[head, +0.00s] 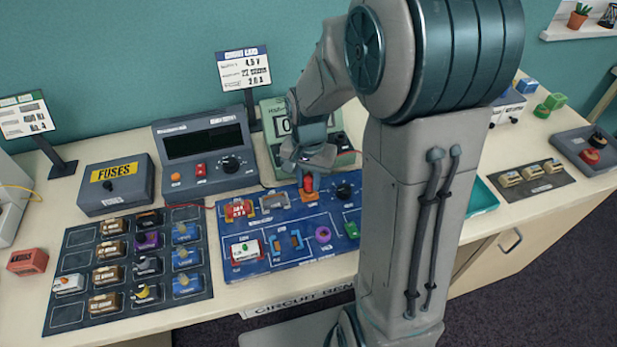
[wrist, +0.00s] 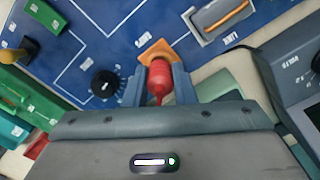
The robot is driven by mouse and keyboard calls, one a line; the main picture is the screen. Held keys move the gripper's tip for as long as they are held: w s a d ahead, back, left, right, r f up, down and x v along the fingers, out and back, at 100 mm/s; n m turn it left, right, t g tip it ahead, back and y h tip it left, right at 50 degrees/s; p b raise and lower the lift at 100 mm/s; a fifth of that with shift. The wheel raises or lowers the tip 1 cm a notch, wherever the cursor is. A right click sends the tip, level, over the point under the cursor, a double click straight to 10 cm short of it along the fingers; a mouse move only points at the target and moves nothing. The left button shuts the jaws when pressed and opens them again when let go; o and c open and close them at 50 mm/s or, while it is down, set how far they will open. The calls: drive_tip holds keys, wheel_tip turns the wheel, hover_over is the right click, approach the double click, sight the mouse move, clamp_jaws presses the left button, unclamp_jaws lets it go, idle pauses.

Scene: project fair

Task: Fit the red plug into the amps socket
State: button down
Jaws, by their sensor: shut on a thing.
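My gripper (head: 306,172) is shut on the red plug (head: 308,184), above the back of the blue circuit board (head: 292,226). In the wrist view the red plug (wrist: 159,82) sits between the two grey-blue fingers (wrist: 158,88). Its far end is at an orange socket (wrist: 156,48) on the board, with a small label beside it that I cannot read clearly. The plug overlaps the socket in this view, and I cannot tell how deep it sits.
A black knob (wrist: 104,84) stands close to the socket. A pale green meter (head: 277,130) stands right behind my gripper, and a grey power supply (head: 203,152) is at its left. A dark tray (head: 75,238) of several components lies left of the board.

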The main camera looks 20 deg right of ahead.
drive_tip(key=shift+f+b, duration=0.45)
drive_tip(key=shift+f, duration=0.15)
idle(0.3)
drive_tip(key=c, duration=0.6)
unclamp_jaws()
drive_tip(key=shift+c, duration=0.2)
drive_tip(key=shift+r, duration=0.15)
drive_tip(key=shift+r+p, duration=2.95)
drive_tip(key=shift+r, duration=0.95)
